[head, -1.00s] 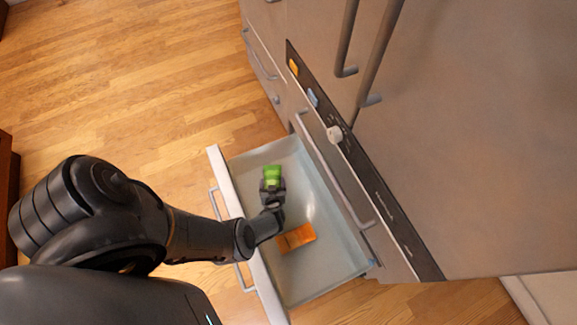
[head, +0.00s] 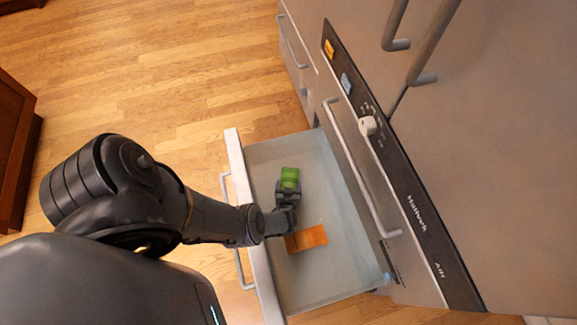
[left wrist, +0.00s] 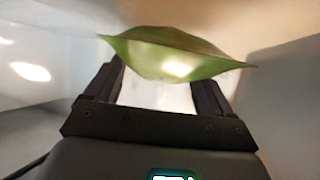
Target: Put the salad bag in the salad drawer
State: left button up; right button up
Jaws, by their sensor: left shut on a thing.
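The salad bag (head: 290,175) is a small green packet in the head view. My left gripper (head: 289,186) is shut on it, over the open white drawer (head: 340,262). In the left wrist view the green bag (left wrist: 175,55) spans the fingertips of the left gripper (left wrist: 160,80), with pale drawer surfaces behind it. I cannot tell whether the bag touches the drawer floor. My right gripper is not in view.
An orange flat packet (head: 306,239) lies in the drawer, close to my left wrist. The appliance front with a dark control panel (head: 400,180) and handles stands to the right. The drawer's far end and right side are clear.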

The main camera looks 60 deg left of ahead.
pick_arm(q)
jog(key=shift+f, duration=0.1)
jog(key=shift+f, duration=0.2)
jog(key=o, duration=1)
jog(key=shift+o, duration=0.2)
jog(key=shift+r, duration=0.1)
